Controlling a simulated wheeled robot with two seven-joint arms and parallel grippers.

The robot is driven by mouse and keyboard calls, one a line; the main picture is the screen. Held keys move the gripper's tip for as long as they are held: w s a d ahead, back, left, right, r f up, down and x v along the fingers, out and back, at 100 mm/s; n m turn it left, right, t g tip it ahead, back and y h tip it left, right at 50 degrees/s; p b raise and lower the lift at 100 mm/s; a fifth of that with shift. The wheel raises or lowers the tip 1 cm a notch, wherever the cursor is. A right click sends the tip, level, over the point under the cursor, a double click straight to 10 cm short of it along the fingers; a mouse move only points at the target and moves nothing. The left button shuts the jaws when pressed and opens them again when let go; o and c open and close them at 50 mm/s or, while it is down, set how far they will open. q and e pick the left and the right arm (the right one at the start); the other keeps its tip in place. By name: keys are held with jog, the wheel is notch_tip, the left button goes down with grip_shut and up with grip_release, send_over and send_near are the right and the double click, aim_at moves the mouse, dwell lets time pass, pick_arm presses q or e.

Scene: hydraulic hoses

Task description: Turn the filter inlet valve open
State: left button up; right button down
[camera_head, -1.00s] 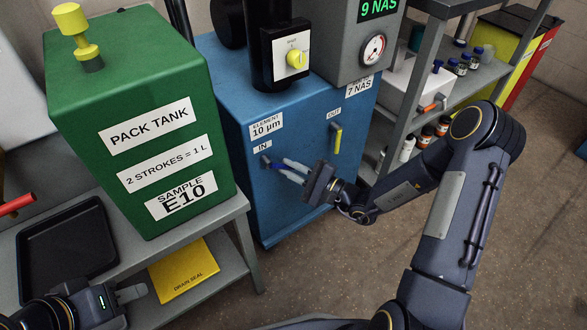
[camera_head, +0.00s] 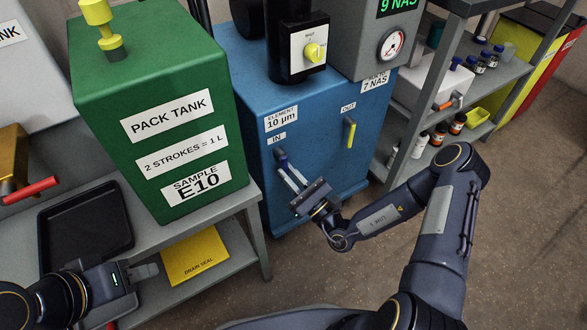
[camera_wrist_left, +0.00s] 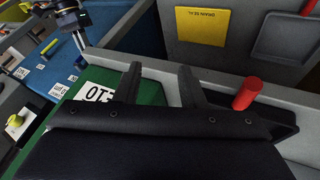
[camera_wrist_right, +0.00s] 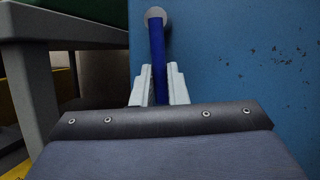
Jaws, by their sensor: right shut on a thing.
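The filter inlet valve under the IN label (camera_head: 277,138) has a blue lever (camera_head: 282,159) on the front of the blue filter unit (camera_head: 300,205). The lever points nearly straight down from its round pivot. My right gripper (camera_head: 289,180) is shut on the blue lever, with one finger on each side; the right wrist view shows the blue lever (camera_wrist_right: 157,50) running down between the fingers (camera_wrist_right: 158,88). The lower end of the lever is hidden behind the gripper. My left gripper (camera_head: 150,270) is open and empty at the lower left; its two fingers (camera_wrist_left: 161,82) stand apart.
The yellow OUT lever (camera_head: 350,133) hangs down to the right. The green pack tank (camera_head: 110,80) stands on a grey bench to the left, beside a black tray (camera_head: 85,235) and a red handle (camera_head: 30,190). Shelves with bottles (camera_head: 440,133) stand at the right.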

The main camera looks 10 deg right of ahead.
jog(key=shift+s+a+m+t, duration=0.1)
jog(key=shift+a+m+t, duration=0.2)
jog(key=shift+m, duration=0.5)
jog(key=shift+f, duration=0.1)
jog(key=c, duration=1.4)
grip_release()
jog(key=shift+c, duration=0.2)
jog(key=shift+s+p, duration=0.1)
jog(key=shift+p, duration=0.2)
jog(key=p+v, duration=0.1)
jog(key=v, duration=0.6)
jog(key=shift+s, duration=0.3)
jog(key=shift+d, duration=0.15)
